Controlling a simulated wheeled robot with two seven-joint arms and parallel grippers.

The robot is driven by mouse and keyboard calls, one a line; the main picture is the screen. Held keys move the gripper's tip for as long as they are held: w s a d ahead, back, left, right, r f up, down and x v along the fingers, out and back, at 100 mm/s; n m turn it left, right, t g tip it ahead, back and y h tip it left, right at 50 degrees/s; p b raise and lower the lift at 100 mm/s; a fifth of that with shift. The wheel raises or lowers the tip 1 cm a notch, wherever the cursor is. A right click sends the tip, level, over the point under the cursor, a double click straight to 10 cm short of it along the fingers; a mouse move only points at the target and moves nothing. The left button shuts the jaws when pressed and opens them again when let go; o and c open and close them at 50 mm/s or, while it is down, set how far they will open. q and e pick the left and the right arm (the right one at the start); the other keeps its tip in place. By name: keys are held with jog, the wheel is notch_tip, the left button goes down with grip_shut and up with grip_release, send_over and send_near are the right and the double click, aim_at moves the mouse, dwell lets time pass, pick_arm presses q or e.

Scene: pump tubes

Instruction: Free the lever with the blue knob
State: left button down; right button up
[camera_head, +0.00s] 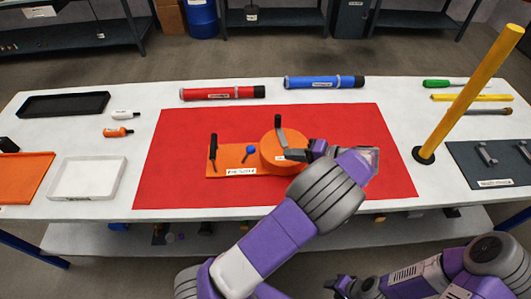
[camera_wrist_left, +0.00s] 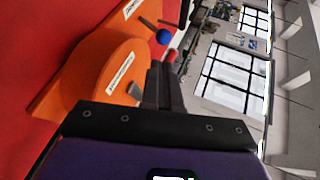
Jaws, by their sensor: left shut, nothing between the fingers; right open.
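An orange pump fixture (camera_head: 225,160) with a round drum (camera_head: 270,158) sits on the red mat (camera_head: 180,150). The lever's blue knob (camera_head: 250,150) stands on the fixture between the drum and a black-handled lever (camera_head: 213,148); it also shows in the left wrist view (camera_wrist_left: 163,36). A grey lever with a dark grip (camera_head: 280,132) rises from the drum. My left gripper (camera_head: 300,153) is shut and empty at the drum's right side, apart from the blue knob. Its fingers (camera_wrist_left: 163,88) also show in the wrist view. My right gripper (camera_head: 337,285) is open, low before the table.
A red tube (camera_head: 220,93) and a blue tube (camera_head: 322,82) lie behind the mat. A yellow post (camera_head: 465,95) stands at the right beside a dark panel (camera_head: 480,165). Trays and small bottles are on the left. The mat's left part is clear.

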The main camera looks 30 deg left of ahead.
aim_at(265, 157)
pick_arm(q)
jog(key=b+x, duration=0.2)
jog(key=x, duration=0.8)
jog(key=shift+b, duration=0.3)
pick_arm(e)
notch_tip(265, 157, down, 2)
jog(key=shift+f, duration=0.25)
